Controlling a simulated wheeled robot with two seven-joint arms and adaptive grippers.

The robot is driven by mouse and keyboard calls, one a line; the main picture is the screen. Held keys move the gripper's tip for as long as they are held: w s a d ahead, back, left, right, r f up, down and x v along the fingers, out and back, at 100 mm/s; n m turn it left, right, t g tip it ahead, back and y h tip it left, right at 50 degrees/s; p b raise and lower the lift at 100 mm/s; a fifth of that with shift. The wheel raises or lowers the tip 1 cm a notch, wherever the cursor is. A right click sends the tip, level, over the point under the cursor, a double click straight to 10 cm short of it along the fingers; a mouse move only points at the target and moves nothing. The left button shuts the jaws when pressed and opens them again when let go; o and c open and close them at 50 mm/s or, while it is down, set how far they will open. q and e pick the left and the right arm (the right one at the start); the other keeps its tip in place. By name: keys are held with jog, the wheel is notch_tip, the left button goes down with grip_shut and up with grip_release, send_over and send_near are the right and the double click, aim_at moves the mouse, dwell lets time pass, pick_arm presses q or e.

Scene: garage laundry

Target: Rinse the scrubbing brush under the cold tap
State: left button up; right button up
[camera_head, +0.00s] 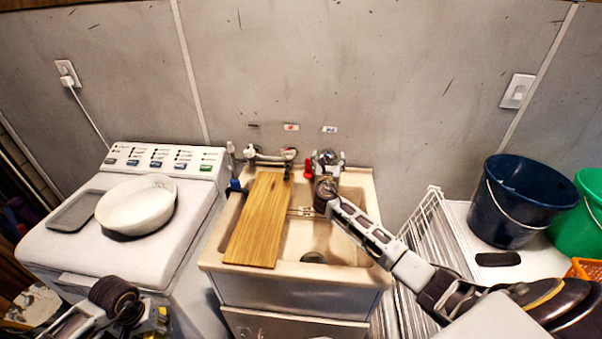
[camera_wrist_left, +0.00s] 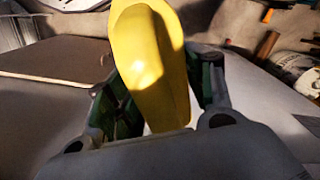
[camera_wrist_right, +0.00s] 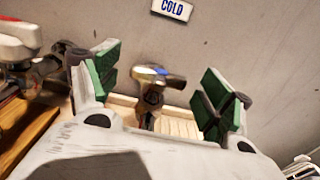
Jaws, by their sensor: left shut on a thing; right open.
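The yellow back of what looks like the scrubbing brush (camera_wrist_left: 152,60) stands between the fingers of my left gripper (camera_wrist_left: 163,88), which is shut on it. Its bristles are hidden. In the head view my left arm is at the bottom left, in front of the washing machine, with a bit of yellow at the frame's edge. My right gripper (camera_wrist_right: 160,84) is open, and the cold tap (camera_wrist_right: 152,92) shows between its spread fingers, below the COLD label (camera_wrist_right: 172,8). I cannot tell if they touch. No water stream is visible. The sink (camera_head: 345,278) lies below.
A wooden board (camera_head: 258,220) covers the sink's left part. A white bowl (camera_head: 135,205) and a grey tray (camera_head: 74,211) rest on the washing machine (camera_head: 60,250). A white wire rack (camera_head: 428,240), a dark blue bucket (camera_head: 520,200) and a green bucket (camera_head: 590,205) stand right.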

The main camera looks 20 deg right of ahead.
jog(key=v, duration=1.1)
jog(key=shift+s+a, duration=0.1)
dwell(0.8)
